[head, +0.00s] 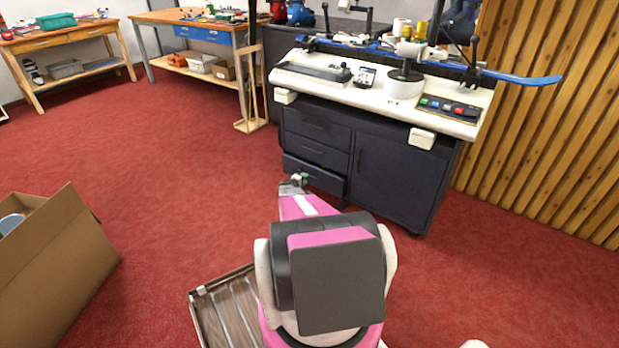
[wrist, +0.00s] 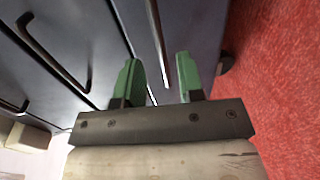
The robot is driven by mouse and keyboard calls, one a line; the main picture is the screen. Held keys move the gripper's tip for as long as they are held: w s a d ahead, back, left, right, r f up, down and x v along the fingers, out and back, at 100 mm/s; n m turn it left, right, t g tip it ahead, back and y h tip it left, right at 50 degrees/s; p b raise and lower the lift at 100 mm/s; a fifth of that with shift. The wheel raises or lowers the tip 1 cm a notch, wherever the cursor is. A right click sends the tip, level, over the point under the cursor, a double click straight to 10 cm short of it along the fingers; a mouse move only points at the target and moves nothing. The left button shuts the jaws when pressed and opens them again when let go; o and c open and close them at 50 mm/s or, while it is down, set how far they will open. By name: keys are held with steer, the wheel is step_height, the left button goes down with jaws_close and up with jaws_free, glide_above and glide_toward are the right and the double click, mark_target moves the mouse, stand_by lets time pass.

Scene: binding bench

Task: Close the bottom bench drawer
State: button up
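The bottom drawer (head: 322,180) is the lowest of the stacked drawers at the left of the dark bench cabinet (head: 395,178). Its front stands out past the drawers above, so it is partly open. In the wrist view, its dark front (wrist: 197,28) carries a long bar handle (wrist: 157,38). My gripper (head: 297,180) is at the left end of this drawer front. In the wrist view, its green fingers (wrist: 159,78) are apart, with the handle's end in the gap between them. I cannot tell whether a finger touches the handle or front.
The middle drawer (head: 318,153) and top drawer (head: 318,128) look shut. A cardboard box (head: 60,265) stands on the red carpet at left. A wooden slat wall (head: 550,130) is at right. Carpet left of the cabinet is clear.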

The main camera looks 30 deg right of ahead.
mark_target(313, 173)
steer(key=x, duration=0.5)
steer(key=shift+w+d, duration=0.2)
steer(key=shift+d, duration=0.15)
jaws_close()
steer(key=shift+r+x, duration=0.2)
steer(key=shift+x, duration=0.85)
steer(key=shift+r+x, duration=0.25)
steer(key=shift+x, duration=0.8)
jaws_free()
steer(key=shift+d, duration=0.15)
